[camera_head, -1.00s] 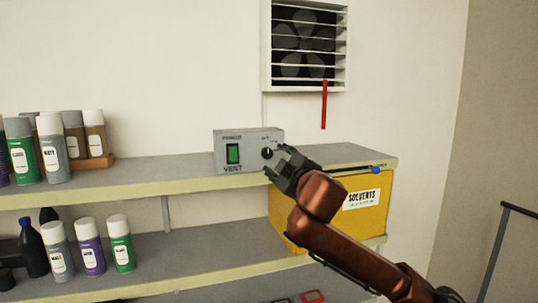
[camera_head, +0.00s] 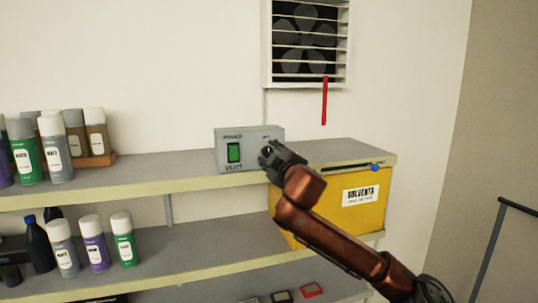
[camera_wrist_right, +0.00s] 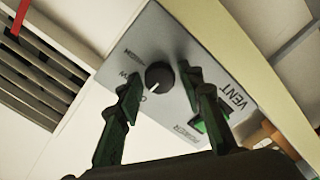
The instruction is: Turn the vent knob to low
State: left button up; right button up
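The grey vent control box (camera_head: 250,146) stands on the top shelf, with a green switch (camera_head: 234,152) on its face. My right gripper (camera_head: 268,154) is in front of the box's right side and hides the knob in the head view. In the right wrist view the black round knob (camera_wrist_right: 159,76) shows between and just beyond the fingertips of my open right gripper (camera_wrist_right: 164,85). I see no clear contact. I cannot clearly tell the knob's setting. My left gripper is out of view.
Spray cans (camera_head: 58,150) stand at the left of the top shelf (camera_head: 160,172), more below. A slatted fan vent (camera_head: 306,45) with a red strip (camera_head: 324,100) is on the wall above.

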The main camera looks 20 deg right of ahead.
jog(key=c, duration=0.8)
jog(key=shift+f+m+b, duration=0.2)
jog(key=shift+m+b, duration=0.5)
jog(key=shift+m, duration=0.1)
jog(key=shift+m+b, duration=0.75)
jog(key=shift+m, duration=0.45)
jog(key=m+b, duration=0.1)
jog(key=m, duration=0.2)
jog(key=shift+b, duration=0.35)
jog(key=shift+r+m+b, duration=0.15)
jog(key=shift+m+b, duration=0.25)
jog(key=shift+m, duration=0.5)
